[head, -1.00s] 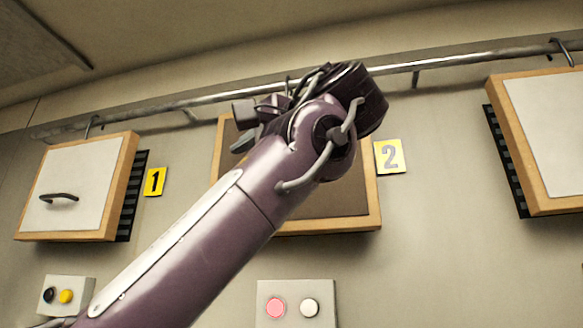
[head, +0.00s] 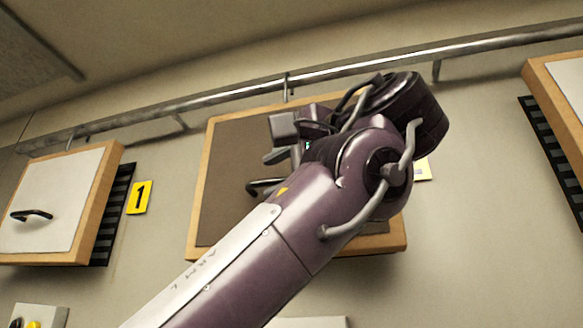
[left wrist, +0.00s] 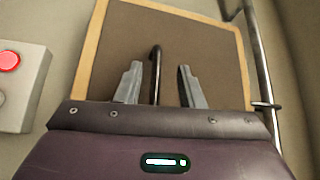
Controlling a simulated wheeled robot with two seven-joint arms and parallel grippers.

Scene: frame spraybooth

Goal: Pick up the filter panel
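A brown-faced panel in a wooden frame (head: 228,150) hangs on the wall in the middle of the head view, partly hidden by my left arm. It also fills much of the left wrist view (left wrist: 210,50). Its black handle (head: 262,187) shows beside my left gripper (head: 275,156). In the left wrist view, my left gripper (left wrist: 160,68) is open, its two grey fingers apart. The handle (left wrist: 155,72) appears between them, nearer the left finger. I cannot tell how deep it sits between the fingers. My right gripper is not in view.
A metal rail (head: 345,68) runs along the wall above the panels. White-faced framed panels hang at the left (head: 55,203) and right (head: 566,95). A yellow label 1 (head: 139,197) is on the wall. A button box (left wrist: 22,80) shows in the left wrist view.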

